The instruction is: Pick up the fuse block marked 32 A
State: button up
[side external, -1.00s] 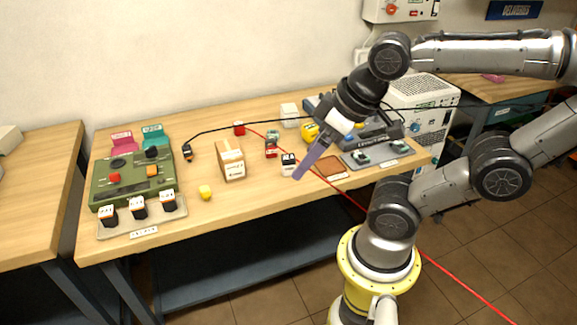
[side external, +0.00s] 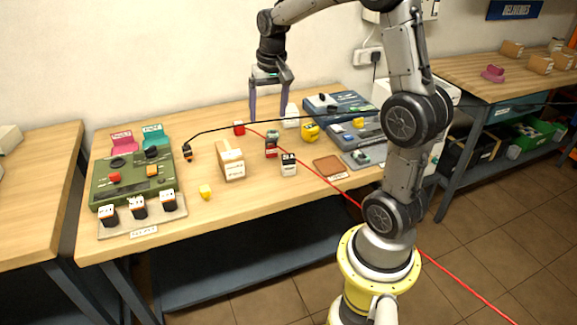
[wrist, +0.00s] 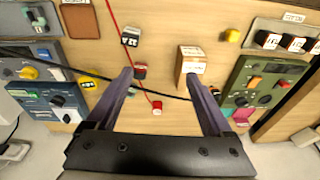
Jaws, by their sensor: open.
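My gripper (side external: 268,114) is open and empty, pointing down above the back of the bench. Several small blocks could be fuse blocks, but I cannot read a 32 A mark on any. A red-and-black block (side external: 271,145) stands mid-bench; in the wrist view it (wrist: 140,71) shows beside the left fingertip. A black-and-white block (side external: 288,164) stands nearer the front edge and also shows in the wrist view (wrist: 131,36). A white block (side external: 290,122) is behind the right finger.
A cardboard box (side external: 230,162) stands left of the blocks. A green panel (side external: 132,184) and a rack of black-and-white blocks (side external: 140,207) fill the left end. Blue units (side external: 340,105) stand right. A black cable (side external: 222,128) and red cord (side external: 325,180) cross the bench.

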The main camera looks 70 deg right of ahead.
jog(key=m+g, duration=0.2)
send_over(288, 156)
notch_tip(288, 156, down, 7)
jog(key=shift+y, duration=0.4)
notch_tip(288, 156, down, 14)
jog(key=shift+s+r, duration=0.1)
jog(key=shift+r, duration=0.05)
grip_shut()
